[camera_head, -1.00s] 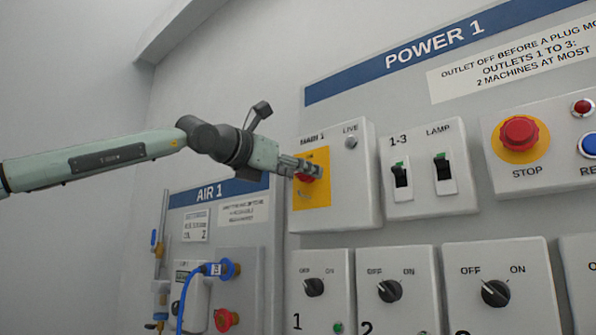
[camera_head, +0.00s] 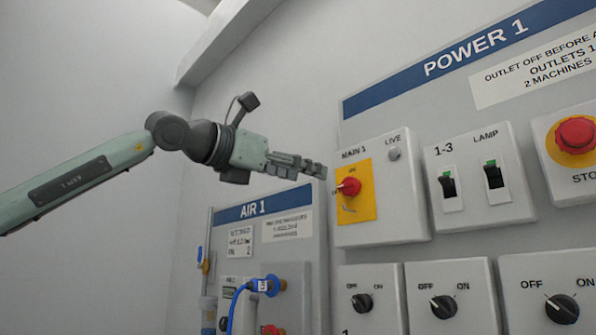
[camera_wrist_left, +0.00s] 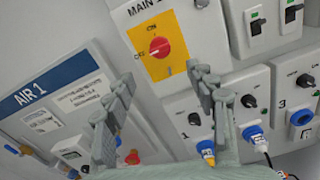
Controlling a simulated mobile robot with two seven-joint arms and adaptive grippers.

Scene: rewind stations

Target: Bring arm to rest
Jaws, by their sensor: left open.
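My left gripper (camera_head: 318,172) is open and empty, to the left of the MAIN 1 box (camera_head: 408,205) in the head view. It also shows in the left wrist view (camera_wrist_left: 160,90) with its two fingers spread apart. The red rotary knob (camera_head: 349,187) on its yellow plate (camera_head: 364,208) is clear of the fingers. In the left wrist view the red knob (camera_wrist_left: 159,47) lies above and between the fingertips, with nothing holding it. My right gripper is in neither view.
The POWER 1 panel (camera_head: 385,100) holds the 1-3 switch (camera_head: 448,186), the LAMP switch (camera_head: 493,176), a red STOP button (camera_head: 576,134) and several outlet knobs below. The AIR 1 panel (camera_head: 316,240) is below my gripper. The wall at left is bare.

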